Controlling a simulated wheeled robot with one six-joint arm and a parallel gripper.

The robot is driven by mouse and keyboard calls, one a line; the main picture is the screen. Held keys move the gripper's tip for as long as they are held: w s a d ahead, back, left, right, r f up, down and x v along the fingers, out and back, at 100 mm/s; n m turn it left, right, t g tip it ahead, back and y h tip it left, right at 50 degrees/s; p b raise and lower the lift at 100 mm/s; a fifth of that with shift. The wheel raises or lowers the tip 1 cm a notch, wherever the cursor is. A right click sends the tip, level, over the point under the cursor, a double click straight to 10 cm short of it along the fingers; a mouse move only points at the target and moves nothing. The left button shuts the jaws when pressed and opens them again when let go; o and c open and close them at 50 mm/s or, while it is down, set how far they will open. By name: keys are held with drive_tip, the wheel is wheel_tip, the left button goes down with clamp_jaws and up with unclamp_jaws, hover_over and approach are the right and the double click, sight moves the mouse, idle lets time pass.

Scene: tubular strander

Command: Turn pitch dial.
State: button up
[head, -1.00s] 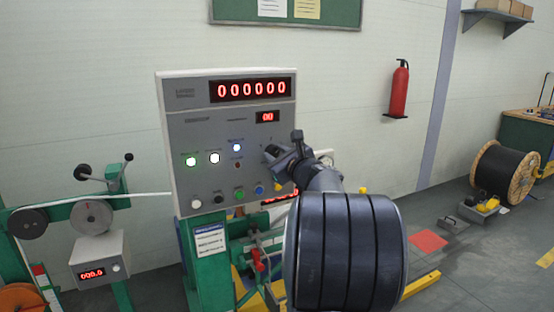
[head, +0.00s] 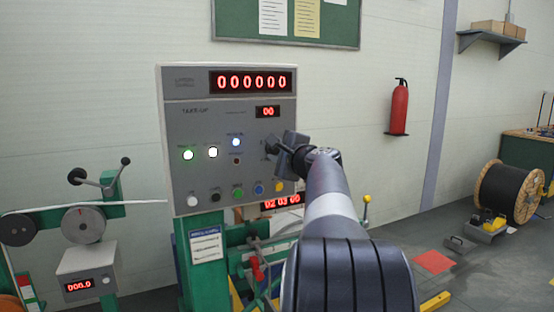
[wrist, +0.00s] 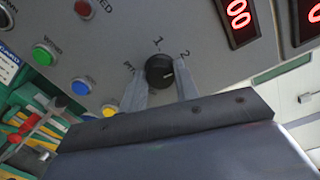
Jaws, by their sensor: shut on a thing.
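The dial (wrist: 160,70) is a round black knob with a pale pointer mark, on the grey control panel (head: 177,130). In the wrist view the marks "1" and "2" show by it, with another mark to the left that I cannot read fully. My gripper (wrist: 160,76) has one finger on each side of the knob and is shut on it. In the head view my gripper (head: 281,150) is at the panel's right side and hides most of the dial.
Above the dial is a small red "00" display (head: 268,112); a larger "000000" display (head: 251,82) is at the top. Lit lamps and a row of coloured push buttons (head: 237,191) lie left of and below my gripper. A green machine frame (head: 208,262) stands below.

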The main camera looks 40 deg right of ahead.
drive_tip(key=shift+n+b, duration=0.35)
drive_tip(key=shift+n, duration=0.35)
drive_tip(key=o, duration=1)
drive_tip(key=b+v, duration=0.2)
drive_tip(key=v, duration=0.9)
drive_tip(key=shift+w, duration=0.1)
drive_tip(key=shift+w, duration=0.15)
drive_tip(key=p+x, duration=0.2)
drive_tip(key=x, duration=0.8)
drive_tip(key=shift+w+d, duration=0.1)
drive_tip(key=shift+w, duration=0.25)
drive_tip(key=shift+s, duration=0.1)
